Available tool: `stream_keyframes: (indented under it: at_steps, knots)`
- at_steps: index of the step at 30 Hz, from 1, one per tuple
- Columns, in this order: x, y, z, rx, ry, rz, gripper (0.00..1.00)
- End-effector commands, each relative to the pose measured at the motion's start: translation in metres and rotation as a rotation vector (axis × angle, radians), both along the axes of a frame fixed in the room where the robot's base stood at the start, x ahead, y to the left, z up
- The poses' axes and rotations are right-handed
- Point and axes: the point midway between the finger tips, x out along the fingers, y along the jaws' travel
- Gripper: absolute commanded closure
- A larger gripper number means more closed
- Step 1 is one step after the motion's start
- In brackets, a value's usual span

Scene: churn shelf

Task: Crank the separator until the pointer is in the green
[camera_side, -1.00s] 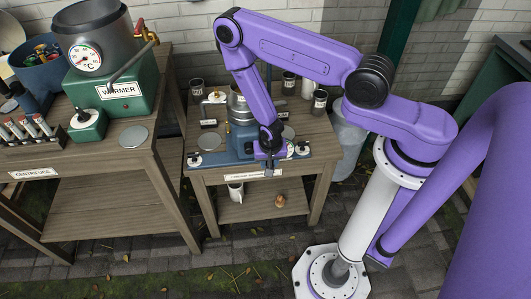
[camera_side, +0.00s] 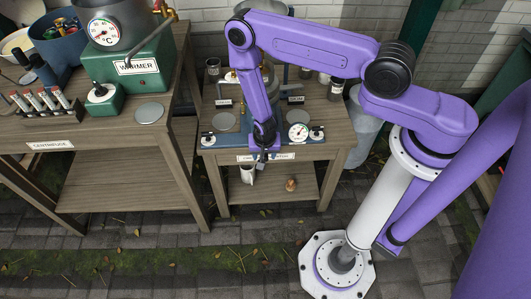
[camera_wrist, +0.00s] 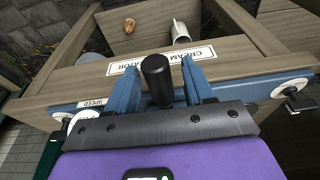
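The cream separator's blue base (camera_side: 225,139) runs along the front of the middle table, with its metal bowl mostly behind my arm. The round white speed dial (camera_side: 298,131) faces up at its right end; its pointer and colours are too small to read. In the wrist view only part of the dial (camera_wrist: 82,119) shows, by the "SPEED" label. My gripper (camera_side: 262,156) is at the table's front edge.
A black knob on a white disc (camera_wrist: 291,88) sits at the base's other end. A white mug (camera_side: 247,174) and a small brown object (camera_side: 291,184) stand on the lower shelf. The green warmer (camera_side: 140,66) and a tube rack (camera_side: 42,108) occupy the left table.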

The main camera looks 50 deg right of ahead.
Motion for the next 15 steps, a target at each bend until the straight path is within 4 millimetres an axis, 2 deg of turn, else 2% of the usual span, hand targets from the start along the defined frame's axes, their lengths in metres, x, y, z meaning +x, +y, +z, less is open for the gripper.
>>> stream_keyframes:
  at_steps: [15]
  knots:
    - [-0.0017, 0.0007, 0.0002, 0.0, 0.004, 0.003, 0.39]
